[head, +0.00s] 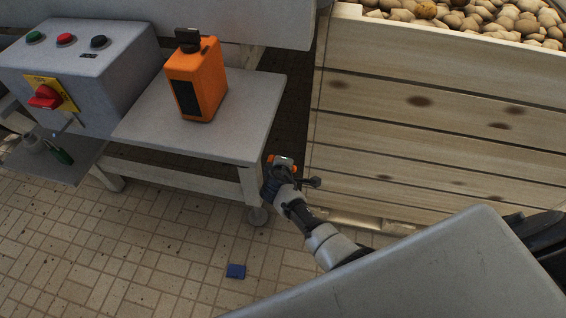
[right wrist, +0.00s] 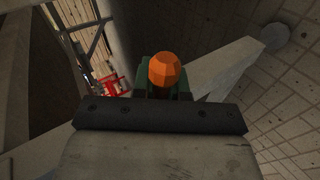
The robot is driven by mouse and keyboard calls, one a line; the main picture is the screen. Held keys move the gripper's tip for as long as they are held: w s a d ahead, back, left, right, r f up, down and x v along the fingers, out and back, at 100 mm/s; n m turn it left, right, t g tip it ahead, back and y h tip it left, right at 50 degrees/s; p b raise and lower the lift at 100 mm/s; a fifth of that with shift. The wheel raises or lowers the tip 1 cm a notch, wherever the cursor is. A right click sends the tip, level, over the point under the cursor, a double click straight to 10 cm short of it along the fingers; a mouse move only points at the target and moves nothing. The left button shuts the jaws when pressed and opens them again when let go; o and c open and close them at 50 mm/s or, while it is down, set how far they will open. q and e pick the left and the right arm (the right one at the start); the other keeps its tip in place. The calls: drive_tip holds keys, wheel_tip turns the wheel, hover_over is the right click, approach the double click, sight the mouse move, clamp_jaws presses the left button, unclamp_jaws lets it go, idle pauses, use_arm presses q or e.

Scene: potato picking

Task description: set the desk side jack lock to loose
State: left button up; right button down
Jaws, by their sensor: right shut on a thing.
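An orange faceted knob (right wrist: 165,70), which looks like the jack lock's handle, sits between the dark green fingers of my right gripper (right wrist: 165,88) in the right wrist view. The gripper is shut on it. In the head view my right gripper (head: 282,166) is low beside the right end of the grey desk (head: 205,135), in the gap before the wooden crate. Its fingers and the knob are hard to make out there. The lock's setting cannot be read. My left gripper is not in view.
The slatted wooden crate (head: 430,120) full of potatoes stands close on the right. On the desk are an orange device (head: 207,85) and a grey control box (head: 75,70) with a red switch.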

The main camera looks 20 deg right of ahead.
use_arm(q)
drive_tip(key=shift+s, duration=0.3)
use_arm(e)
drive_tip(key=shift+s+d+f, duration=0.15)
drive_tip(key=shift+s+f, duration=0.1)
drive_tip(key=shift+f, duration=0.05)
drive_tip(key=c, duration=1.3)
unclamp_jaws()
drive_tip(key=shift+o, duration=0.8)
drive_tip(key=shift+w+r, duration=0.1)
drive_tip(key=shift+r, duration=0.1)
drive_tip(key=shift+r, duration=0.1)
use_arm(q)
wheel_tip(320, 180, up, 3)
drive_tip(key=p, duration=0.2)
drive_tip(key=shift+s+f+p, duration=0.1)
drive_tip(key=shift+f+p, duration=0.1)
drive_tip(key=shift+p, duration=0.15)
use_arm(e)
drive_tip(key=v, duration=1)
drive_tip(key=shift+s+a, duration=0.25)
drive_tip(key=shift+s, duration=0.05)
